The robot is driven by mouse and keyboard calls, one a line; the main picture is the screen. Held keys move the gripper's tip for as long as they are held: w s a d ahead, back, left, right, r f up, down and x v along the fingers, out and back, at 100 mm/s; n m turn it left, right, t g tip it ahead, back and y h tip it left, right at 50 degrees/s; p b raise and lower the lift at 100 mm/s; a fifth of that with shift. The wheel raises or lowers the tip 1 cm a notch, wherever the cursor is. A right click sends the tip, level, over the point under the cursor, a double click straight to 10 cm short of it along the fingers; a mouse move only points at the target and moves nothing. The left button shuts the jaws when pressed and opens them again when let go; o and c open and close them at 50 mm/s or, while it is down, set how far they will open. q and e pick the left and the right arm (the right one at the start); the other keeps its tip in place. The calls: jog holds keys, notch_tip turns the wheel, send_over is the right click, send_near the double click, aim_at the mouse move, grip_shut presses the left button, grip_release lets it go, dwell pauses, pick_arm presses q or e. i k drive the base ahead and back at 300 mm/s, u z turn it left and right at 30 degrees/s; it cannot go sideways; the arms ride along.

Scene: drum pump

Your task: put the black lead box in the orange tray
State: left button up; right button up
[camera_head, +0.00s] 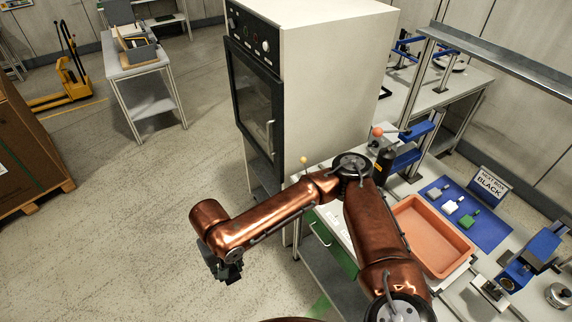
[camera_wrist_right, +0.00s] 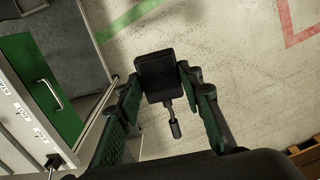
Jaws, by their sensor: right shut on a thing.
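My right gripper (camera_head: 229,271) hangs over the open floor left of the bench, in the lower left of the head view. In the right wrist view its fingers (camera_wrist_right: 164,105) are shut on the black lead box (camera_wrist_right: 156,76), whose short lead points down in the picture. In the head view the box is hard to tell from the dark gripper. The orange tray (camera_head: 432,236) lies on the bench at the right, empty, well away from the gripper, beyond my right arm. My left gripper is not in view.
A blue mat (camera_head: 487,231) behind the tray holds grey, white and green lead boxes beside a sign (camera_head: 489,185) reading "NEXT BOX BLACK". A tall oven (camera_head: 310,90) stands behind the arm. A blue vise (camera_head: 535,250) is right of the tray.

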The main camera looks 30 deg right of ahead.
aim_at(408, 228)
jog(key=z, duration=1.8)
jog(key=i, duration=0.5)
